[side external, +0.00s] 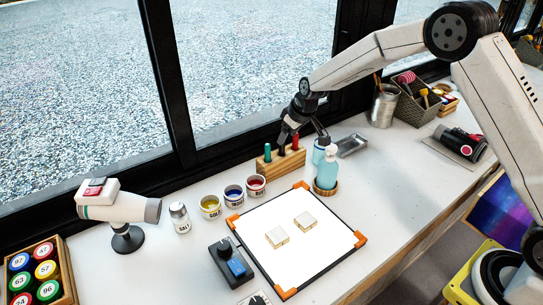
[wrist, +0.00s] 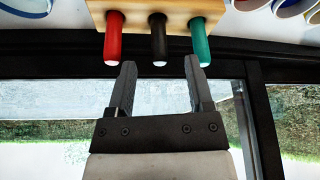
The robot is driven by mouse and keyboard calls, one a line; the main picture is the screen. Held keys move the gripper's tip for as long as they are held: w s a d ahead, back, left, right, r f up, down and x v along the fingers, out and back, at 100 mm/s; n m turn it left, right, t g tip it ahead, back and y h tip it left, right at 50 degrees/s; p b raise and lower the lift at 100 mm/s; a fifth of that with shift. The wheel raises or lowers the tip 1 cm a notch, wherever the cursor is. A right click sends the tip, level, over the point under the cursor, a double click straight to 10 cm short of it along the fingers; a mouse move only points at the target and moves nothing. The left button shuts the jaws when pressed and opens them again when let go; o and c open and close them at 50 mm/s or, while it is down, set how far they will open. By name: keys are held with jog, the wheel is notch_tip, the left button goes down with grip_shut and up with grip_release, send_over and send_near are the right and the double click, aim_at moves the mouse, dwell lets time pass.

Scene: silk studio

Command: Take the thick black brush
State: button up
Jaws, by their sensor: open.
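The thick black brush (wrist: 158,38) stands in a wooden block (wrist: 180,17), between a red-handled one (wrist: 114,38) and a green-handled one (wrist: 201,42). My gripper (wrist: 160,62) is open and empty, its fingers pointing at the block. In the wrist view the black handle's end lines up with the gap between the fingertips. In the side view the wooden block (side external: 282,165) stands by the window, with my gripper (side external: 302,138) over it. There the black brush cannot be told apart from the dark gripper.
A blue bottle (side external: 327,170) stands close to the right of the block, with a metal tray (side external: 352,145) beyond it. Paint cups (side external: 256,186) stand in front to the left. The window frame (side external: 220,145) runs close behind. A white board (side external: 300,255) with two small blocks lies in front.

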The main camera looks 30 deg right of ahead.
aim_at(282, 151)
jog(key=shift+w+f, duration=0.15)
jog(key=shift+f, duration=0.2)
jog(key=shift+x, duration=2.55)
jog(key=shift+w, duration=0.1)
grip_shut()
